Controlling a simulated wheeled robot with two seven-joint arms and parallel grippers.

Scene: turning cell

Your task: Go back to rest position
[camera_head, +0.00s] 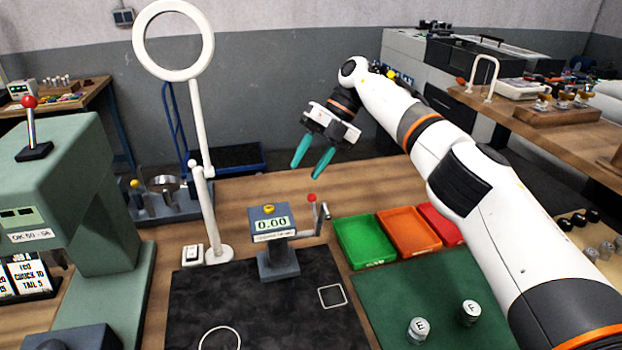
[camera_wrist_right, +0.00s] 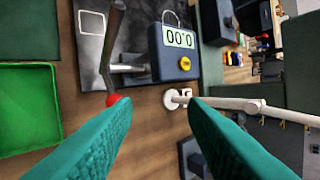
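My right gripper (camera_head: 307,171) has teal fingers and hangs in the air above the back of the bench, behind the gauge with the 0.00 display (camera_head: 272,222). Its two fingers are apart with nothing between them. In the right wrist view the two teal fingers of the right gripper (camera_wrist_right: 158,102) also stand apart and empty, with bare wood below. The gauge (camera_wrist_right: 176,52) and its red-tipped lever (camera_wrist_right: 112,99) show beyond the fingertips there. My left gripper is in neither view.
A ring lamp (camera_head: 197,130) stands left of the gauge. Green (camera_head: 365,241), orange (camera_head: 408,231) and red trays lie to the right. Cylinders marked E (camera_head: 418,330) and F (camera_head: 469,313) stand on a green mat (camera_head: 400,293). A green press (camera_head: 95,190) is at left.

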